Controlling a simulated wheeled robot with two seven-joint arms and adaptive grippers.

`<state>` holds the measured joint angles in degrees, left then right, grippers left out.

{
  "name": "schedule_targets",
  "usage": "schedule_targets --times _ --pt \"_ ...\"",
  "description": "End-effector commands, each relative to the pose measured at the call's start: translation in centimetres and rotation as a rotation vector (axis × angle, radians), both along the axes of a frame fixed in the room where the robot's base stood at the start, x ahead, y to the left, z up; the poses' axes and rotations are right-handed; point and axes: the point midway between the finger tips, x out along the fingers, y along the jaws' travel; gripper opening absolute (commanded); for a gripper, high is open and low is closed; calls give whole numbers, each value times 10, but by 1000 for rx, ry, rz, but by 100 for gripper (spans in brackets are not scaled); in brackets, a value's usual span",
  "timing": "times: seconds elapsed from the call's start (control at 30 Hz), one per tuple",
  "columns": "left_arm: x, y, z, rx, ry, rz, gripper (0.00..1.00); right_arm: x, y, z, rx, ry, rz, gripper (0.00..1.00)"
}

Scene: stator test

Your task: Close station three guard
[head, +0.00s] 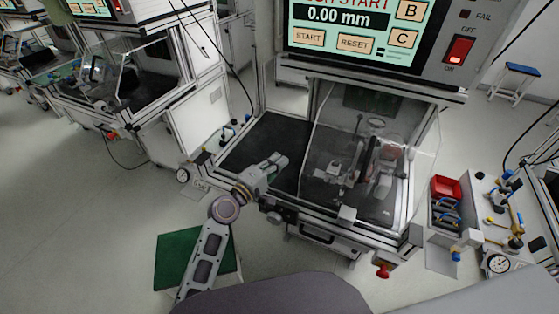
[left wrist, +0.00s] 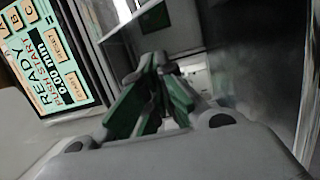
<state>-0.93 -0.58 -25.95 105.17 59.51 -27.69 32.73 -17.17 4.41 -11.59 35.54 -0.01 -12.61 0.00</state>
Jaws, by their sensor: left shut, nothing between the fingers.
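The station (head: 262,216) in the middle of the head view has a clear guard panel (head: 424,150) across the right part of its front. The left part of the front is open, showing the dark bed (head: 262,135). A small pale block (head: 347,213) sits at the guard's lower edge; I cannot tell if it is the handle. My left gripper (head: 282,160) is shut and empty, at the open left part, left of the guard's near edge and apart from it. Its green-padded fingers also show closed together in the left wrist view (left wrist: 155,62). My right gripper is not in view.
A lit screen (head: 350,28) with a red switch (head: 459,49) hangs above the opening. A red bin (head: 446,187) and several fittings stand on the right side shelf. A green mat (head: 180,255) lies on the floor. Another station (head: 120,75) stands at left.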

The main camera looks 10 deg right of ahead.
Motion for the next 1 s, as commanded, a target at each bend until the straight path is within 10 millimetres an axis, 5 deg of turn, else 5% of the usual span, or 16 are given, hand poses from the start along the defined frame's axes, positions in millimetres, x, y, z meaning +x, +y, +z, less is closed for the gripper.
schedule_targets --times 1.0 --pt "-55 65 0 1 -1 0 0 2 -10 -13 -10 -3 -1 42"
